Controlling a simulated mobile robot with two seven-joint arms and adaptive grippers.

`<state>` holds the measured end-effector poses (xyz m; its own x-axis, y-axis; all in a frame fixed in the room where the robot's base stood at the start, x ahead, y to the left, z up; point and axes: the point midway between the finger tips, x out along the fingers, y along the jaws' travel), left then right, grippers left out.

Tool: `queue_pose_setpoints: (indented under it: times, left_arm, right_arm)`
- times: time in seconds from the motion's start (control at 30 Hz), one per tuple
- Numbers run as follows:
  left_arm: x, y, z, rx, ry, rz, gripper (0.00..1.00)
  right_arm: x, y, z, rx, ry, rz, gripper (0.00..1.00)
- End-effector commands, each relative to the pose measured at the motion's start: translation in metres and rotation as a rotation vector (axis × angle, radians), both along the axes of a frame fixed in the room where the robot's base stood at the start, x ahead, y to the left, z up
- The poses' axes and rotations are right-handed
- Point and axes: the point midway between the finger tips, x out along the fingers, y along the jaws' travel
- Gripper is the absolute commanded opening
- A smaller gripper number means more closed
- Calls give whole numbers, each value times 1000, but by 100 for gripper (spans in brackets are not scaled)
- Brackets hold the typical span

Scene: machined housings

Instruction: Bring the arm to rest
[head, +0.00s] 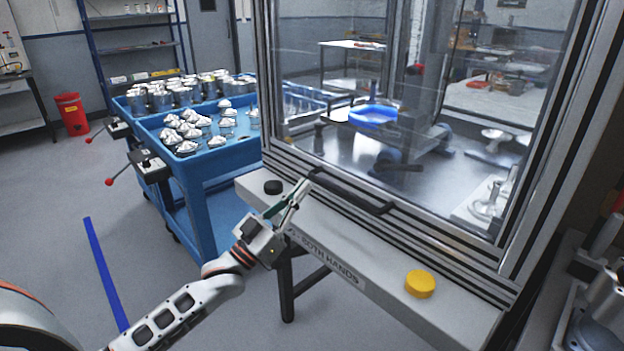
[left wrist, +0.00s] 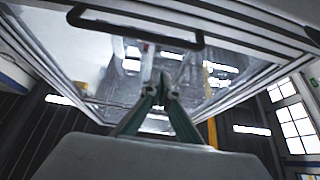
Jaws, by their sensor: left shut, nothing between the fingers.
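My left arm comes in from the lower left in the head view. My left gripper (head: 292,203) is shut and empty, over the grey ledge (head: 385,273) in front of the glass cabinet. In the left wrist view my left gripper (left wrist: 162,84) shows its fingers together with nothing between them, pointing towards the cabinet door. The door's black handle (head: 350,192) is just right of the gripper in the head view; the handle also shows at the top of the left wrist view (left wrist: 135,27). My right gripper is in neither view.
A black button (head: 273,187) and a yellow button (head: 419,284) sit on the ledge. A blue cart (head: 200,168) with several metal parts stands left of the cabinet. A red bin (head: 71,112) stands farther back. The grey floor (head: 60,180) at left is clear.

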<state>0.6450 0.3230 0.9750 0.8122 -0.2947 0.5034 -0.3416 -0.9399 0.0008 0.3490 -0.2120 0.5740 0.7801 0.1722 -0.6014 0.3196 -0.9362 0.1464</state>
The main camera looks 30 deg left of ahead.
Motion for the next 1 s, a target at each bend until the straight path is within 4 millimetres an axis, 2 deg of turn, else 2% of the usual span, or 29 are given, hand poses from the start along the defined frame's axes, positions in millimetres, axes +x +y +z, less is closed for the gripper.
queue_pose_setpoints:
  times: [0.1,0.3,0.57,0.67,0.77,0.87,1.0]
  left_arm:
    - [-18,6,-12,0,1,-1,0]
    - [-35,13,-20,-2,-3,-1,0]
    - [-39,14,-22,-1,-3,-1,0]
    - [-42,8,-34,10,32,7,0]
    - [-50,-7,-68,43,126,27,0]
    - [-70,-28,-122,101,273,53,0]
    - [-116,-59,-202,200,503,82,0]
  right_arm:
    - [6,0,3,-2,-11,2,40]
    - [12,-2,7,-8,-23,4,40]
    - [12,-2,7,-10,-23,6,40]
    - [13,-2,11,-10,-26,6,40]
    - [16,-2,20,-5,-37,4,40]
    - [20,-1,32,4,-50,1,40]
    - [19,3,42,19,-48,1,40]
